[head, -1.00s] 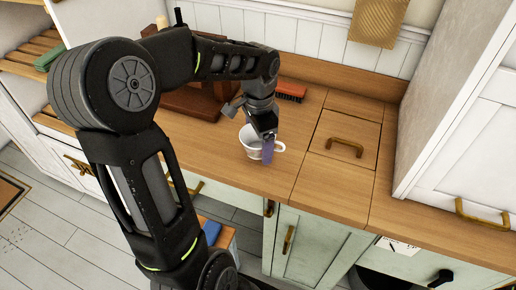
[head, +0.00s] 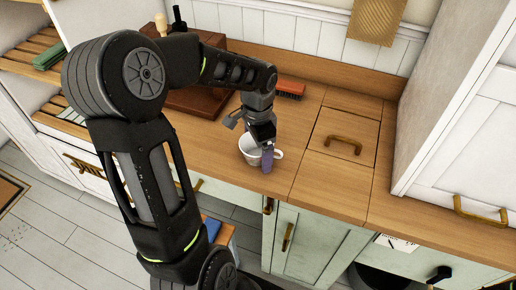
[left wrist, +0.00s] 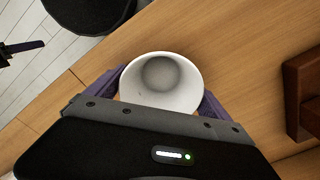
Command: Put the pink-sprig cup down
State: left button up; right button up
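In the left wrist view the cup (left wrist: 160,98) sits between the two purple fingers of the left gripper (left wrist: 161,88), which press on both sides. The cup looks empty and roughly upright. Whether its base touches the counter cannot be told.
A red-orange brush (head: 290,89) lies at the back of the counter (head: 225,165). A dark brown wooden block (head: 196,101) stands behind the cup to the left. A panel with a brass handle (head: 343,146) lies to the right. The counter's front edge is close to the cup.

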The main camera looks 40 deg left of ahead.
pick_arm(q)
jog(key=shift+o, duration=0.7)
jog(key=shift+r, duration=0.25)
notch_tip(320, 180, up, 12)
jog(key=shift+b, duration=0.35)
jog(key=shift+f, duration=0.15)
